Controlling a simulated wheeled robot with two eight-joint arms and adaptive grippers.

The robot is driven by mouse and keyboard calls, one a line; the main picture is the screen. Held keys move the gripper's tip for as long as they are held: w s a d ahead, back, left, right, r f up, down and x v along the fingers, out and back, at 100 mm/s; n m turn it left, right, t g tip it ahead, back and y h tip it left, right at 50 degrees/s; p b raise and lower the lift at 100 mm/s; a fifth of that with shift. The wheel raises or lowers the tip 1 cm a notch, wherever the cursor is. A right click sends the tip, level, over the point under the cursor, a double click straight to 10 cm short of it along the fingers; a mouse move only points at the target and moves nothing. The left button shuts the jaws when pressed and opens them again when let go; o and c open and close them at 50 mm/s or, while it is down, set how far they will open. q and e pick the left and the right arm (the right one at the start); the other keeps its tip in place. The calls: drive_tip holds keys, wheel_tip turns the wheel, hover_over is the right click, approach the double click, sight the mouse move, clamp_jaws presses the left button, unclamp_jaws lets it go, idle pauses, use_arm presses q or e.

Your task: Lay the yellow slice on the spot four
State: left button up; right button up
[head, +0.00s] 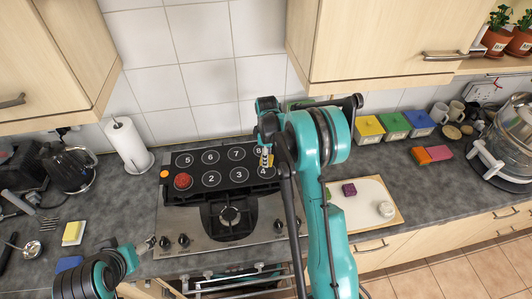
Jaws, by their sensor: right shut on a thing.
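A black board (225,188) with numbered white circles lies across the back of the stove. Spot four (263,171) is at its front right, partly hidden by my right gripper and arm. My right gripper (266,158) points down over the right end of the board, shut on the yellow slice (271,161), of which only a small edge shows. I cannot tell whether the slice touches the board. A red round piece (183,181) sits on the front left spot. My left gripper (149,244) is low at the left, by the stove's front left; its jaws are unclear.
An orange piece (164,174) is at the board's left edge. A paper towel roll (129,146) and kettle (70,168) stand left. A yellow-white block (73,232) lies on the counter. A white cutting board (346,217) with purple and white pieces is right of the stove.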

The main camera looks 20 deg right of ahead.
sight(267, 171)
drive_tip(key=shift+f, duration=0.5)
drive_tip(key=shift+f, duration=0.1)
drive_tip(key=shift+f+b, duration=2.05)
drive_tip(key=shift+f, duration=0.05)
drive_tip(key=shift+f+b, duration=0.25)
drive_tip(key=shift+b, duration=0.05)
drive_tip(key=o, duration=1.2)
drive_tip(key=shift+r, duration=0.1)
